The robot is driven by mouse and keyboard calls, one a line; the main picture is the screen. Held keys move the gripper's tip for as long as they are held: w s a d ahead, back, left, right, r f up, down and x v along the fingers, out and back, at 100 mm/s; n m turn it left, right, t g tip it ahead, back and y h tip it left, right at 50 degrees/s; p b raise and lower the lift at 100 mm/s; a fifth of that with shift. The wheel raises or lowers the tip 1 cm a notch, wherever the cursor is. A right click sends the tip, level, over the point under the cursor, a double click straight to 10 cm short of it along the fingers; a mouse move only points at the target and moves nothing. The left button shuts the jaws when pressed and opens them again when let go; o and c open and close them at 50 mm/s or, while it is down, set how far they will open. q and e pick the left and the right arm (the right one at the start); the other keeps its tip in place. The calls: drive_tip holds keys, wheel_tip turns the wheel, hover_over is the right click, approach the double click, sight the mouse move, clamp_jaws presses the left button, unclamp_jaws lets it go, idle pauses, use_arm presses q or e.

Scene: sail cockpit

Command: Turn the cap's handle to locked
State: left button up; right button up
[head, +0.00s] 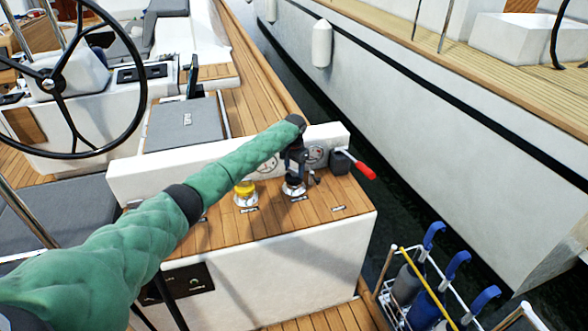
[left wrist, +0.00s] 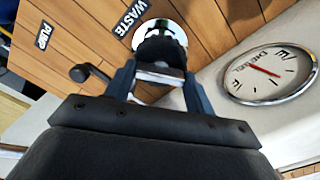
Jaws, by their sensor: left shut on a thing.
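The black cap (left wrist: 160,48) sits on a round chrome deck fitting beside the WASTE label (left wrist: 128,17) in the left wrist view. In the head view its chrome base (head: 293,189) shows on the teak top, below my gripper. My left gripper (left wrist: 157,78) is shut on the cap's handle, with a finger on each side. The gripper (head: 296,168) also shows at the end of my green-sleeved arm in the head view. My right gripper is not in view.
A yellow cap (head: 245,189) stands left of the black one. A red-handled lever (head: 355,166) sticks out at right. A DIESEL gauge (left wrist: 269,74) is on the white upright behind. A rack of blue-topped bottles (head: 428,285) stands lower right.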

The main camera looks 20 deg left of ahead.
use_arm(q)
drive_tip(key=shift+m, duration=3.1)
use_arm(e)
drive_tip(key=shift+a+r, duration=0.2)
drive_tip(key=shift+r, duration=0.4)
use_arm(q)
drive_tip(key=shift+m, duration=0.3)
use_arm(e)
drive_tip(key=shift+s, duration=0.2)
use_arm(q)
drive_tip(key=o, duration=1)
